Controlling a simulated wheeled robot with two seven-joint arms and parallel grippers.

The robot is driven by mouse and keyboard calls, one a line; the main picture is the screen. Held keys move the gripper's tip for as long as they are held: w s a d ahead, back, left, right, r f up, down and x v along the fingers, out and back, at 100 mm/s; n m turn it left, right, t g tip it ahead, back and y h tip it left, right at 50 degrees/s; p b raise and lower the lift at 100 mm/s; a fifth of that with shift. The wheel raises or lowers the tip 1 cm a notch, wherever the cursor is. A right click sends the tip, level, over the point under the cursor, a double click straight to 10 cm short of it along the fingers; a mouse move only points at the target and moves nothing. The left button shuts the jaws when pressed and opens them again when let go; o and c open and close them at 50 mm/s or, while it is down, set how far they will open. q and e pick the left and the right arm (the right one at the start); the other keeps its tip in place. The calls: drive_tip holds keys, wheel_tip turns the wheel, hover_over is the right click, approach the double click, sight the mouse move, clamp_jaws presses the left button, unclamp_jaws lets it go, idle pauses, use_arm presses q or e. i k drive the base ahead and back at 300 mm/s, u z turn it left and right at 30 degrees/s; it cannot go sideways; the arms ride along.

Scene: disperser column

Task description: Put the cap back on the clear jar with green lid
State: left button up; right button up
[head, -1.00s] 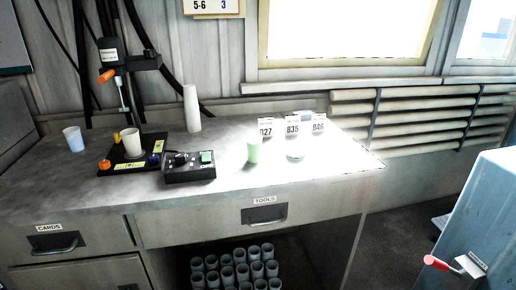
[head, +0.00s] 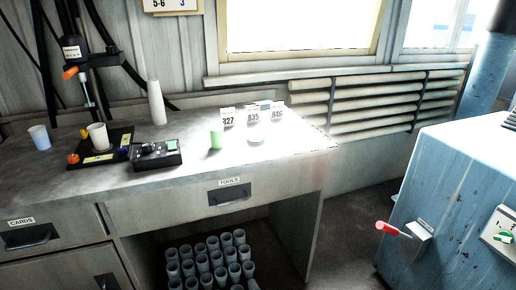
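A small pale, clear-looking round container (head: 256,140) stands on the workbench in front of the number cards, washed out by bright light. I cannot tell whether it is the jar. A pale green cup-like object (head: 215,139) stands just left of it; I cannot tell whether it is a lid or a separate vessel. No loose cap can be made out with certainty. Neither of my grippers is in view.
The workbench (head: 285,165) holds a control box (head: 156,155), a disperser stand (head: 82,65) with a white cup (head: 98,136), a stack of white cups (head: 157,103) and number cards (head: 253,115). A blue machine (head: 450,185) with a red-handled lever (head: 392,230) stands right, across a floor gap.

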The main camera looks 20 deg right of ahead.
sight(215, 125)
drive_tip(key=k, duration=1.05)
drive_tip(key=z, duration=0.6)
drive_tip(key=i, duration=1.5)
drive_tip(key=u, duration=0.3)
